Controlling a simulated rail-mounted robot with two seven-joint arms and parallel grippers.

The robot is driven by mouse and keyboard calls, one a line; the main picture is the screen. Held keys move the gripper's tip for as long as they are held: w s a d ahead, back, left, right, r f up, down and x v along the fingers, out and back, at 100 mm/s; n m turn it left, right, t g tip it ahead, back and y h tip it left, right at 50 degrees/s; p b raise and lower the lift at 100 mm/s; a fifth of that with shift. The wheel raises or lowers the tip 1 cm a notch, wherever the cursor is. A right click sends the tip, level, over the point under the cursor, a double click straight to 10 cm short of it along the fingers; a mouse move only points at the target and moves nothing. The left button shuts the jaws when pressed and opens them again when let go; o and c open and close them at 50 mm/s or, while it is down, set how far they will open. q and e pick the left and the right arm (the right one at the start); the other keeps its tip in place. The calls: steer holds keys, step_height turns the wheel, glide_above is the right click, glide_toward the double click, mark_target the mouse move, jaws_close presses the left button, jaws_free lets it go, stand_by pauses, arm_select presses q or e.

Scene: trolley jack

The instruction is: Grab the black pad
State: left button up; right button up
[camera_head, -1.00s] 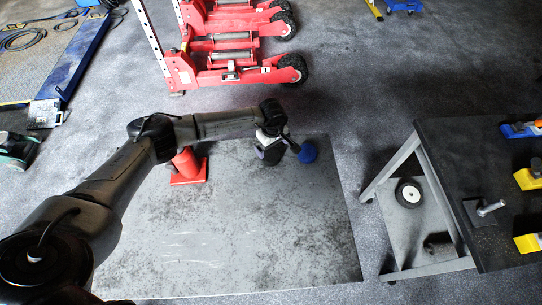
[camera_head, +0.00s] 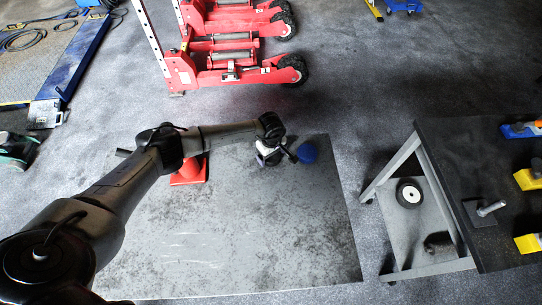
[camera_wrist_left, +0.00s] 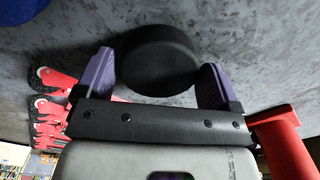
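The black pad (camera_wrist_left: 158,50) is a short round dark disc in the left wrist view. It lies between the two purple-lined fingers of my left gripper (camera_wrist_left: 157,62). The fingers are apart, one on each side of the pad. I cannot tell whether the right-hand finger touches it. In the head view my left gripper (camera_head: 266,158) is over the upper part of the grey board (camera_head: 220,240), and it largely hides the pad there. My right gripper is not in view.
A blue round object (camera_head: 307,152) stands just right of my left gripper. A red stand (camera_head: 188,170) is to its left, partly behind my arm. Red trolley jacks (camera_head: 235,70) stand farther back. A dark-topped trolley (camera_head: 450,150) is at the right. The board's front is clear.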

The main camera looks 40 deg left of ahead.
arm_select(q)
steer(key=c, duration=0.7)
steer(key=shift+c, duration=0.2)
steer(key=shift+r, duration=0.15)
